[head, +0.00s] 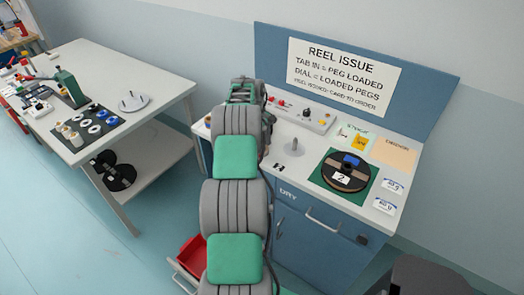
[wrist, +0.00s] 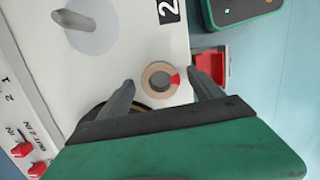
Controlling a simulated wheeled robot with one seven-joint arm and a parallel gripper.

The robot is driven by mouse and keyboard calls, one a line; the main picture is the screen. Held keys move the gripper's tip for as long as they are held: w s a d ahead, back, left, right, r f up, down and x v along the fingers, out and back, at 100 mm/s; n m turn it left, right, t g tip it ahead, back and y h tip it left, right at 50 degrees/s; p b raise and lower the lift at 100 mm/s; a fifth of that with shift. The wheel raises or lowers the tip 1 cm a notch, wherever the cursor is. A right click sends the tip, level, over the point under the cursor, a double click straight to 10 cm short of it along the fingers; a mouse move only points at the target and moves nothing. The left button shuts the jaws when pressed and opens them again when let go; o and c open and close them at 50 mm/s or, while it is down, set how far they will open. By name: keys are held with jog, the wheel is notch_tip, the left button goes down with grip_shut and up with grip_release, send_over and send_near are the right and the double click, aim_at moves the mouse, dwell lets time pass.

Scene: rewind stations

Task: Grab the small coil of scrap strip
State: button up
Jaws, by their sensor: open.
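The small coil (wrist: 147,79), a tan ring with a dark centre and a red mark on its right side, lies on the white counter in the wrist view. My gripper (wrist: 160,76) is open, with one finger on each side of the coil in the picture. I see a gap between each finger and the coil. Whether the fingertips are at the coil's height or above it, I cannot tell. In the head view my arm covers the spot, and I cannot make out the coil there.
A grey peg on a round base (head: 295,148) stands on the counter (head: 265,165). A dark reel (head: 347,172) lies on a green mat to the right. A switch panel (head: 300,112) runs along the back. A red drawer (head: 193,255) stands open below. A white workbench (head: 165,90) is at left.

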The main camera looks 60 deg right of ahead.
jog(key=c, duration=1.5)
jog(key=shift+r, duration=0.1)
